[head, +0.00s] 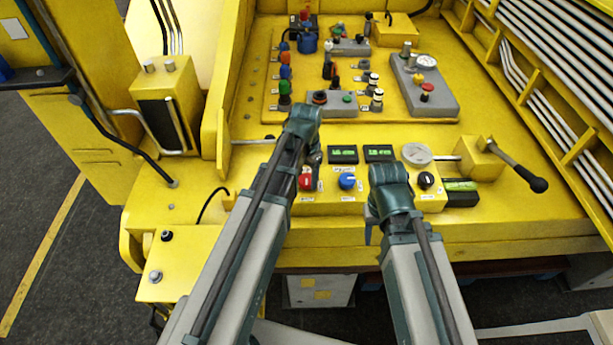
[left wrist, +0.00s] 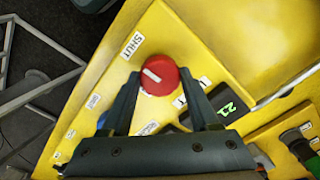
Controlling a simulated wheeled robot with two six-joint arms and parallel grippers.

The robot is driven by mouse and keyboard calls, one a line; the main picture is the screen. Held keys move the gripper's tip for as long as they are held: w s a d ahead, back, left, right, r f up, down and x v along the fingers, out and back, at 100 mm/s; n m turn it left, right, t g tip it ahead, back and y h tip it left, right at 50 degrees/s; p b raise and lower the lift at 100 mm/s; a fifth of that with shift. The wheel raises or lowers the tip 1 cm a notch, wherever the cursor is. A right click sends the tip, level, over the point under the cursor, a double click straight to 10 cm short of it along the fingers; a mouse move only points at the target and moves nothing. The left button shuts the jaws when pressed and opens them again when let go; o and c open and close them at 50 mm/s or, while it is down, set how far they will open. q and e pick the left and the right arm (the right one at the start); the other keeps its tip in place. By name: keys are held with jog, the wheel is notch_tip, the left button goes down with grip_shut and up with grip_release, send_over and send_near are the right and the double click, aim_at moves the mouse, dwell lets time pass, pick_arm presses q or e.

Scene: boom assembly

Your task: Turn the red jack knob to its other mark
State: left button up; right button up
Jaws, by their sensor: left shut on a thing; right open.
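The red jack knob (head: 306,181) is on the front yellow panel, partly hidden behind my left arm in the head view. In the left wrist view the round red knob (left wrist: 158,72) shows a white line tilted toward the upper left. A "SHUT" label (left wrist: 132,45) is beside it; the other label by the knob is partly covered. My left gripper (left wrist: 161,80) is shut on the knob, one finger on each side. My right gripper (head: 371,226) is open and empty in front of the panel, its fingers mostly hidden.
A blue knob (head: 347,182) and a black knob (head: 426,180) sit to the right. Green displays (head: 343,154) and a gauge (head: 417,154) are behind them. A black-handled lever (head: 530,178) sticks out at right. Several switches and buttons crowd the rear panel.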

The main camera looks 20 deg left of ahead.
aim_at(307, 179)
dwell(0.4)
pick_arm(q)
jog(key=o, duration=1.4)
jog(key=shift+c, duration=0.2)
jog(key=shift+r, duration=0.1)
notch_tip(307, 179, up, 14)
jog(key=p, duration=1.3)
jog(key=shift+f+p, duration=0.2)
jog(key=shift+p, duration=0.2)
jog(key=shift+f, duration=0.1)
